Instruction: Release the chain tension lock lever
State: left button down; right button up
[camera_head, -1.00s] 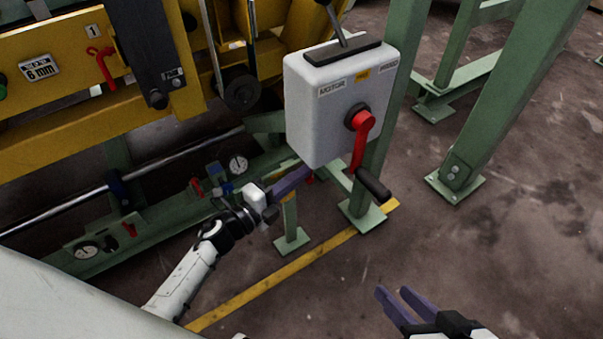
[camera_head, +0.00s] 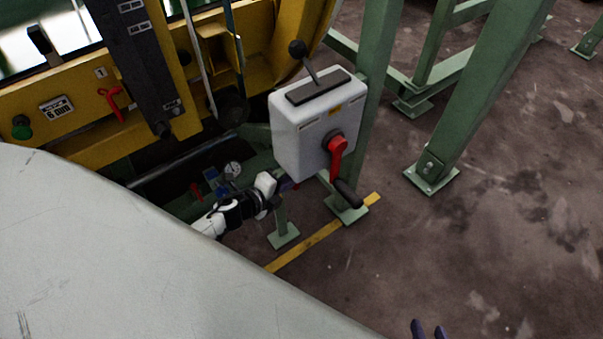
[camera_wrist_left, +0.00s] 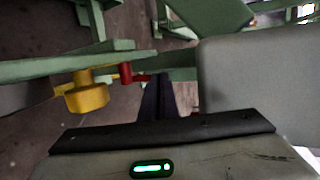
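I cannot tell which lever is the chain tension lock. A small red lever (camera_wrist_left: 128,74) shows beside a yellow knob (camera_wrist_left: 86,95) on a green beam in the left wrist view. My left gripper (camera_wrist_left: 160,84) has its dark fingers close together, with their tips near the end of that lever; contact is unclear. In the head view my left gripper (camera_head: 287,185) is low, mostly hidden behind the grey box. Another small red lever (camera_head: 196,191) sits near a gauge. My right gripper (camera_head: 429,330) shows only two separated fingertips at the bottom edge, with nothing between them.
The grey box (camera_head: 300,140) carries a red crank (camera_head: 337,155) and a black-knobbed lever (camera_head: 298,48). A red handle (camera_head: 112,98) is on the yellow frame (camera_head: 75,130). Green posts (camera_head: 470,110) stand right. A pale scratched surface covers the lower left.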

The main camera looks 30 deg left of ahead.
pick_arm(q)
jog(key=shift+w+d, duration=0.4)
jog(key=shift+w, duration=0.45)
pick_arm(e)
jog(key=shift+f, duration=0.15)
pick_arm(q)
jog(key=shift+w, duration=0.1)
pick_arm(e)
jog(key=shift+r, duration=0.2)
pick_arm(q)
jog(key=p+v, duration=0.2)
jog(key=v, duration=0.8)
jog(key=shift+r, duration=0.15)
pick_arm(e)
jog(key=shift+d+r, duration=0.3)
jog(key=shift+r, duration=0.15)
